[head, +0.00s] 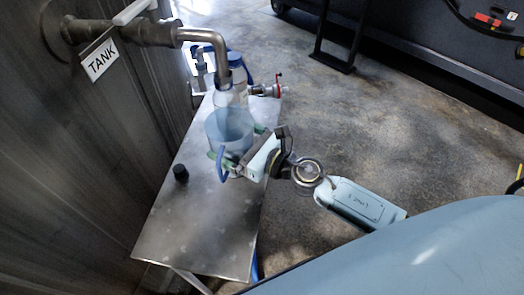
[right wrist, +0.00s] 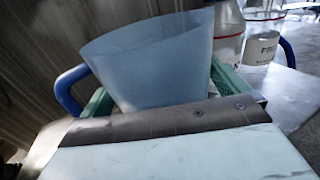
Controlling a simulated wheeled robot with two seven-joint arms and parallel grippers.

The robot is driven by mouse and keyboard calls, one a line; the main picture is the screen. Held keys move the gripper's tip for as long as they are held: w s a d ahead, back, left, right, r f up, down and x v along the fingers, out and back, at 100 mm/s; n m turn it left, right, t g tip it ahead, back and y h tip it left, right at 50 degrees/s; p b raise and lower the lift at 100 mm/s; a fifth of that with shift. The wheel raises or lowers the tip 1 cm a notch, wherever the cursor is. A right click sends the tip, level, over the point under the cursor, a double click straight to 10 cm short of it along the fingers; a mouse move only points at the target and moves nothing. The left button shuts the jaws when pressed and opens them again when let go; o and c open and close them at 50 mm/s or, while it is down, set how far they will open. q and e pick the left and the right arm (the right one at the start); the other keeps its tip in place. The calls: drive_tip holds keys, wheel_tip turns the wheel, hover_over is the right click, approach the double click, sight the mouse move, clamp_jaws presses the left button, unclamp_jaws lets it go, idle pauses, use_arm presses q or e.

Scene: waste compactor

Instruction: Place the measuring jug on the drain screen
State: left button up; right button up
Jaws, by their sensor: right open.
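The measuring jug (head: 228,127) is clear blue with a darker blue handle and stands upright on the metal table under the bent pipe. The jug (right wrist: 150,62) fills the middle of the right wrist view, its handle at the left. My right gripper (head: 236,143) is open, with one green finger on either side of the jug. The same gripper (right wrist: 160,92) shows behind the jug's lower part in the right wrist view; contact cannot be told. I cannot make out the drain screen. My left gripper is not in view.
Clear bottles (head: 238,88) stand behind the jug, near a red-handled valve (head: 272,90). A dark knob (head: 181,173) is on the table (head: 200,225), whose near part is bare. The tank wall (head: 80,170) is at the left; the pipe (head: 212,48) hangs above.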

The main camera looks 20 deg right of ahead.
sight(246, 148)
drive_tip(key=b+v, duration=0.1)
drive_tip(key=v, duration=0.2)
drive_tip(key=shift+s+d+f, duration=0.15)
drive_tip(key=shift+s, duration=0.1)
drive_tip(key=shift+b+v, duration=1.5)
drive_tip(key=shift+v, duration=2.7)
drive_tip(key=d+f+m+g+h, duration=0.1)
drive_tip(key=d+f+m+h, duration=0.45)
drive_tip(key=m, duration=0.85)
drive_tip(key=d+f+m+g+h, duration=0.2)
drive_tip(key=d+f+m+h, duration=0.4)
drive_tip(key=m, duration=0.8)
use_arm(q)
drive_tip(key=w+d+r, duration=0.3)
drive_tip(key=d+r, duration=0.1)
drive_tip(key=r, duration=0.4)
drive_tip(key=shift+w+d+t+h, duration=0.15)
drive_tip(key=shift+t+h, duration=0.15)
use_arm(e)
drive_tip(key=s+a+f+m+g, duration=0.3)
drive_tip(key=s+f+m+g, duration=0.1)
drive_tip(key=s+f+m, duration=0.2)
drive_tip(key=s+a+f+m+g+y, duration=0.1)
drive_tip(key=s+a+f+m+g, duration=0.2)
drive_tip(key=s+f+m+g, duration=0.2)
wheel_tip(246, 148, down, 2)
drive_tip(key=shift+s+a+f+m, duration=0.2)
drive_tip(key=shift+s+a+m, duration=0.2)
drive_tip(key=shift+s+m, duration=0.65)
